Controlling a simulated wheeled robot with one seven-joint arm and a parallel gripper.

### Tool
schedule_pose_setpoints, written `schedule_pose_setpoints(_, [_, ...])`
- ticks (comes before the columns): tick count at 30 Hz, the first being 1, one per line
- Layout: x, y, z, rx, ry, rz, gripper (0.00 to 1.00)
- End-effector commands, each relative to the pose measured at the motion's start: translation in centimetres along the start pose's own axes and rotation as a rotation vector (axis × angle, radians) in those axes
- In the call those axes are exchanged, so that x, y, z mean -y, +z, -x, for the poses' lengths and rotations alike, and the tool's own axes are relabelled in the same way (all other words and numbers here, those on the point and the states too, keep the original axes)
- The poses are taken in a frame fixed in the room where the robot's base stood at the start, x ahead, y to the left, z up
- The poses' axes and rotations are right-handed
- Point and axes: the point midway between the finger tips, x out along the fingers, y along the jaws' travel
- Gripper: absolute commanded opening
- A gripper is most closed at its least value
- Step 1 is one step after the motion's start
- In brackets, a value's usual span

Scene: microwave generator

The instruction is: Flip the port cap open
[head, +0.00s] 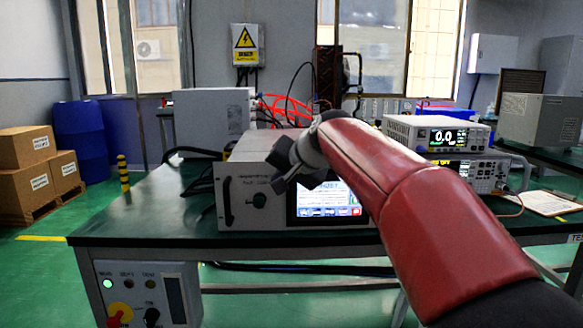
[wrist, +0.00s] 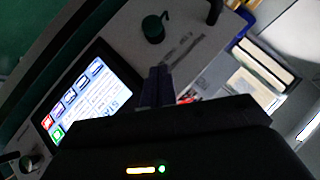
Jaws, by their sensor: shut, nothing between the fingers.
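The microwave generator (head: 275,215) is a light grey box on the green bench, with a lit screen on its front. The port cap (head: 259,200) is a small dark green round piece on the front panel, left of the screen. In the wrist view the port cap (wrist: 153,29) is at the top, with a thin curved tab beside it; it looks seated on the panel. My gripper (head: 280,184) is in front of the panel, just right of the cap in the head view. In the wrist view my gripper (wrist: 159,72) is shut and empty, its fingertips apart from the cap.
The generator's screen (wrist: 85,97) lies close to the fingers on the left in the wrist view. A black handle (head: 227,202) stands out at the panel's left edge. Stacked instruments (head: 437,135) stand on the bench at right.

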Motion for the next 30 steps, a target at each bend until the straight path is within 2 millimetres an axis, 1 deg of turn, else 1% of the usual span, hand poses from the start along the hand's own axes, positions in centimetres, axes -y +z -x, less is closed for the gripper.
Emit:
schedule_pose_setpoints(1, [0.0, 0.2, -1.0, 0.004, 0.000, 0.001, 0.00])
schedule_pose_setpoints(3, [0.0, 1.3, -1.6, 0.003, 0.000, 0.001, 0.00])
schedule_pose_setpoints(6, [0.0, 2.1, -2.5, 0.002, 0.000, 0.000, 0.00])
schedule_pose_setpoints(10, [0.0, 2.7, -3.1, 0.000, 0.000, 0.000, 0.00])
schedule_pose_setpoints(23, [0.0, 2.8, -3.3, -0.001, -0.001, -0.001, 0.00])
schedule_pose_setpoints(30, [-0.4, 2.4, -4.2, 0.000, -0.031, -0.032, 0.00])
